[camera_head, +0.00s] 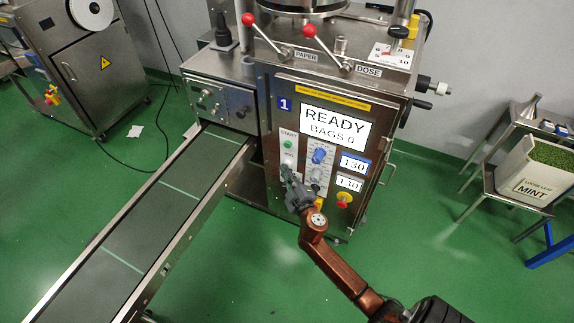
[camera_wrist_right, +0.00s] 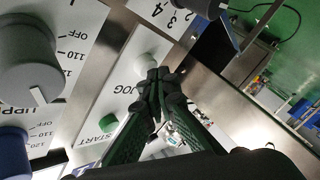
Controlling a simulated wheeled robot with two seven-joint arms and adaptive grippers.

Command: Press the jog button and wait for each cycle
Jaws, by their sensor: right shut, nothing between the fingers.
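The teabag machine (camera_head: 262,100) stands ahead, its screen (camera_head: 335,127) reading "READY BAGS 0". My right gripper (camera_head: 287,174) is shut and empty, its tips at the lower part of the start/jog plate. In the right wrist view the fingertips (camera_wrist_right: 160,76) are right by the pale round jog button (camera_wrist_right: 150,45), beside the "JOG" label. I cannot tell whether they touch it. In the head view the gripper hides the jog button. The green start button (camera_head: 288,144) shows above the gripper; it also shows in the wrist view (camera_wrist_right: 108,122). My left gripper is out of view.
Dials (camera_head: 319,156) and a red-and-yellow emergency stop (camera_head: 344,198) sit right of the plate. Two red-knobbed levers (camera_head: 310,31) are above. A conveyor (camera_head: 150,215) runs toward the lower left. A mint bin (camera_head: 530,172) stands at the right. Green floor lies between.

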